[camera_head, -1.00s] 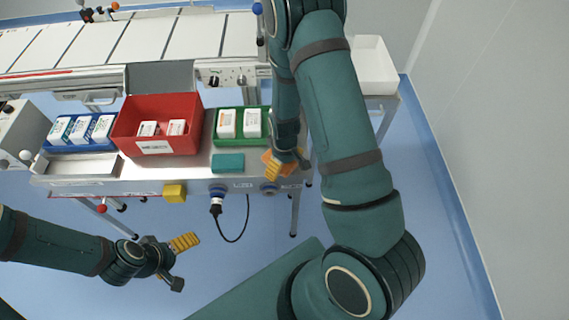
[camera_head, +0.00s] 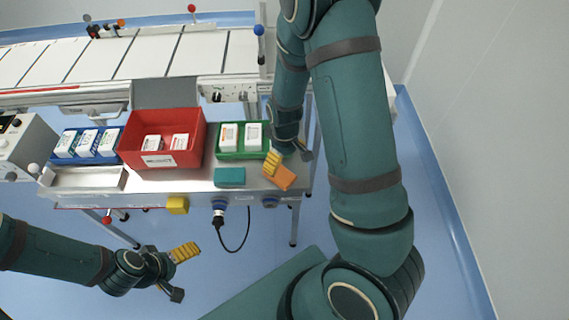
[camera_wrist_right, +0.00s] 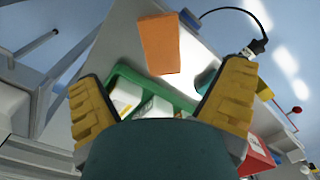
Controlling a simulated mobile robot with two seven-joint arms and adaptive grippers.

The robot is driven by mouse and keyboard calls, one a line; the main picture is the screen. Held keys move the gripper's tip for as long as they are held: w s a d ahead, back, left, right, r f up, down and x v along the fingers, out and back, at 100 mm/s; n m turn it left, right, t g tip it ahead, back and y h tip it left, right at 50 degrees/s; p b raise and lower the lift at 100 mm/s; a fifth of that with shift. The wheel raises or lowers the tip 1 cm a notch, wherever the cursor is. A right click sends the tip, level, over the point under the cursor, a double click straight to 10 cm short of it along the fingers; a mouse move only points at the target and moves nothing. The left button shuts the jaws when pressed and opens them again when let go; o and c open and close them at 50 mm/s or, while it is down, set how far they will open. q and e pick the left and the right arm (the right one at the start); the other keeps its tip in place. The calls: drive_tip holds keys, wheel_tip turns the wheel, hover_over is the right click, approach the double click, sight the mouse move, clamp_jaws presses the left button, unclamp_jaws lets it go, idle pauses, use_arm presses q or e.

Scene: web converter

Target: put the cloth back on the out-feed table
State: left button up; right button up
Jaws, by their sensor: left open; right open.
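The cloth looks like a flat orange rectangle (camera_head: 284,178) lying on the steel out-feed table (camera_head: 200,184) near its right front corner. It also shows in the right wrist view (camera_wrist_right: 160,44), beyond the fingertips. My right gripper (camera_head: 288,160) is open over the table's right end, just behind the cloth. In the right wrist view its yellow-padded fingers (camera_wrist_right: 162,92) are spread, with nothing held between them. A finger covers a small part of the cloth in the head view. My left gripper (camera_head: 181,273) is open and empty, in front of the table.
A green tray (camera_head: 242,156) with white boxes stands close to the right gripper. A teal block (camera_head: 229,177) lies left of the cloth. A red bin (camera_head: 190,155) and a blue tray (camera_head: 70,156) stand further left. A cable (camera_head: 247,232) hangs from the front.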

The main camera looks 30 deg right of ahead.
drive_tip(key=s+a+f+m+y, duration=0.2)
drive_tip(key=s+a+f, duration=0.1)
drive_tip(key=a, duration=0.6)
drive_tip(key=s+a+f+m+t+y, duration=0.1)
drive_tip(key=s+a+f+m+y, duration=0.1)
drive_tip(key=s+a, duration=0.3)
drive_tip(key=a+f, duration=0.1)
drive_tip(key=a, duration=0.3)
drive_tip(key=shift+s+f+m+t, duration=0.25)
drive_tip(key=shift+s+m+t, duration=0.05)
drive_tip(key=shift+s+m, duration=0.1)
drive_tip(key=shift+a, duration=0.1)
